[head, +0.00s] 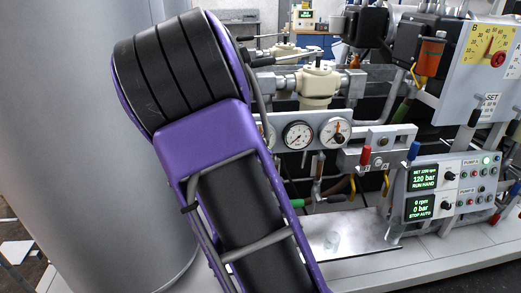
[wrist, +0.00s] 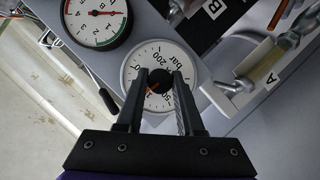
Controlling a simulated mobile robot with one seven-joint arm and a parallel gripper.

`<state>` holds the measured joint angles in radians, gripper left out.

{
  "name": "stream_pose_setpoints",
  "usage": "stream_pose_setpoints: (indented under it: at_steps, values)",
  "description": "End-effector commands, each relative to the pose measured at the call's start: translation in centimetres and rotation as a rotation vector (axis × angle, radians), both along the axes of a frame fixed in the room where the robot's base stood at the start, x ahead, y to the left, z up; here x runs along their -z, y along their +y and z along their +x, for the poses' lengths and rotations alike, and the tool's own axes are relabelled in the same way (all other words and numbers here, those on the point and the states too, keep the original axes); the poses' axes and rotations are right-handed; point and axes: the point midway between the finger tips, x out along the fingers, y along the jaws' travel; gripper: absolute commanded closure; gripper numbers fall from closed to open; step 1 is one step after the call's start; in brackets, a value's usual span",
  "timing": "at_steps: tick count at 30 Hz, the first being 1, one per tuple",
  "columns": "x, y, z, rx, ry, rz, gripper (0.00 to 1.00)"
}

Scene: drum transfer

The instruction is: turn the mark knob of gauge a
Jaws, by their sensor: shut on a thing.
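In the wrist view my gripper (wrist: 162,76) is shut on a dark round knob (wrist: 161,82) at the middle of a white dial gauge (wrist: 134,66). One finger is on each side of the knob. The dial shows "bar" and "200", and an orange-red pointer lies near the fingers. The fingers hide part of the lower dial. No name label can be read on this gauge. In the head view my arm covers my gripper, so the grip cannot be seen there.
A gauge with a green and red arc (wrist: 97,20) sits close beside the held one in the wrist view.

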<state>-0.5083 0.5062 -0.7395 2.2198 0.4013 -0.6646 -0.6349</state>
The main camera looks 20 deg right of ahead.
Motion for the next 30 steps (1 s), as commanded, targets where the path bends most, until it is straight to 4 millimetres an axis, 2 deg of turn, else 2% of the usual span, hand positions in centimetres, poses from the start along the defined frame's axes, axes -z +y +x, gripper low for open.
stream_pose_setpoints:
  at_steps: [6, 15, 30]
  values:
    - [0.26, -0.21, -0.02, 0.002, -0.053, 0.168, 1.00]
    - [0.13, -0.18, -0.01, 0.000, -0.094, 0.316, 1.00]
    - [-0.03, -0.11, -0.02, 0.000, -0.107, 0.370, 1.00]
